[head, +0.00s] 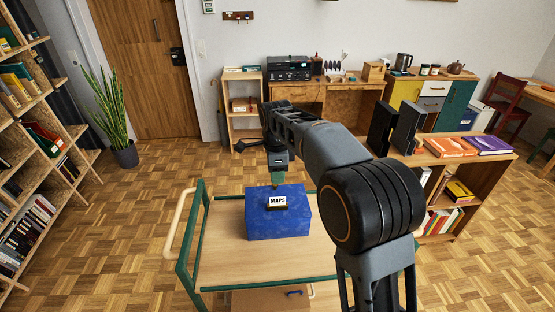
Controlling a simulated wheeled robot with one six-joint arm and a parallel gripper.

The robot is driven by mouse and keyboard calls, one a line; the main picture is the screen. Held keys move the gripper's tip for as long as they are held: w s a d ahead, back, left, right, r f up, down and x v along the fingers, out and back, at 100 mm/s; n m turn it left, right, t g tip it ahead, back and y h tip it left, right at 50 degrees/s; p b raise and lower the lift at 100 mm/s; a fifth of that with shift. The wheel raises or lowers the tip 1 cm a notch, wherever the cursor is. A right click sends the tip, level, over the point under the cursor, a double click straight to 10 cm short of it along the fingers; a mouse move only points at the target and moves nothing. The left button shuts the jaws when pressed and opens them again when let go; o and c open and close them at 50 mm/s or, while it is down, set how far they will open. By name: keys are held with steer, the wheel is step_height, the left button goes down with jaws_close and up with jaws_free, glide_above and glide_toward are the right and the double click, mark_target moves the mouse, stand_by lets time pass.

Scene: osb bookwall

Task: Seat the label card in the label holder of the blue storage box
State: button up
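The blue storage box (263,225) stands on the wooden top of a green-framed cart. The white label card (278,202), reading MAPS, shows upright at the upper front of the box. A dark and brassy edge of what looks like the label holder (277,209) shows just under the card. Whether the card sits inside the holder or in front of it cannot be told. My gripper (278,183) points down from my arm, just above and behind the card in the picture. Its fingertips are too small and partly hidden, so I cannot see whether they touch the card.
The cart top (225,245) is bare around the box, with green rails (188,262) at its edges. A low bookshelf (485,165) with books stands right. A tall bookshelf (40,185) and a potted plant (112,120) stand left. A workbench (340,100) stands behind.

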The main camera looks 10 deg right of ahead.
steer(key=shift+r, duration=2.45)
step_height(320, 180, down, 5)
steer(key=s+d+n, duration=0.1)
steer(key=s+n, duration=0.2)
steer(key=n, duration=0.7)
steer(key=s+d+f+n+t, duration=0.1)
steer(key=s+d+n, duration=0.3)
steer(key=s, duration=0.6)
steer(key=s+d+n+t+p, duration=0.1)
steer(key=s+d+n, duration=0.3)
steer(key=s, duration=0.6)
steer(key=shift+d+f+t, duration=0.35)
steer(key=shift+d+t, duration=0.45)
steer(key=shift+d, duration=0.2)
